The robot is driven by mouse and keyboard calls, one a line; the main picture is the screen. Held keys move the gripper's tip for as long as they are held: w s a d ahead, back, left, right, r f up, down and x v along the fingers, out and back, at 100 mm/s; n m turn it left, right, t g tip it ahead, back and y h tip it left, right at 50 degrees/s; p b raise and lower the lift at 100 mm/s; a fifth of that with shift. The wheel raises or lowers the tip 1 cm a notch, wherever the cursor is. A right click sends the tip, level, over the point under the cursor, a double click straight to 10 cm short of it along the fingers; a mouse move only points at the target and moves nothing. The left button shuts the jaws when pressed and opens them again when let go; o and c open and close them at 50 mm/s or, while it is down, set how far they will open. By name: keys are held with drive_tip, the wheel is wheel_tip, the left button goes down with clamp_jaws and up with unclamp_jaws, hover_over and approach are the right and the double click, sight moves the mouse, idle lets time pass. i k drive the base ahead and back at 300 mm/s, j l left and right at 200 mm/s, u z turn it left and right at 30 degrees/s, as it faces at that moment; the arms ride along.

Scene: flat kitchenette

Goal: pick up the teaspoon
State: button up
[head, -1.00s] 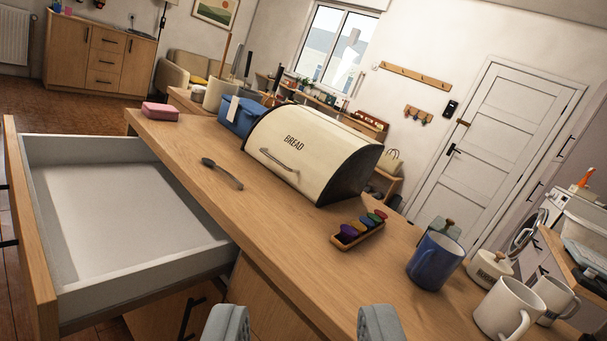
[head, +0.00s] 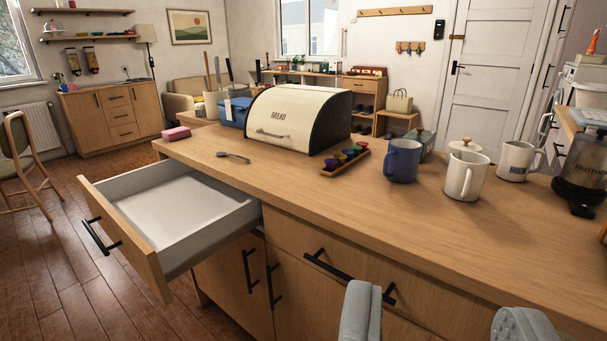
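The teaspoon (head: 233,156) is a small dark grey spoon lying flat on the wooden counter, its bowl toward the left. It lies in front of the cream bread bin (head: 296,120), near the counter's front edge and behind the open drawer. My gripper (head: 440,325) shows at the bottom right as two grey fingers set wide apart, with nothing between them. It is open, well to the right of the teaspoon and nearer to me, apart from it.
An open, empty drawer (head: 150,213) juts out at the left below the counter. A tray of coloured pods (head: 343,161), a blue mug (head: 403,160), white mugs (head: 466,175) and a coffee press (head: 584,170) stand rightward. The front right counter (head: 400,220) is clear.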

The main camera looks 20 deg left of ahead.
sight(220, 154)
drive_tip(key=u, duration=1.4)
drive_tip(key=i+l+u, duration=0.15)
drive_tip(key=i+l, duration=1)
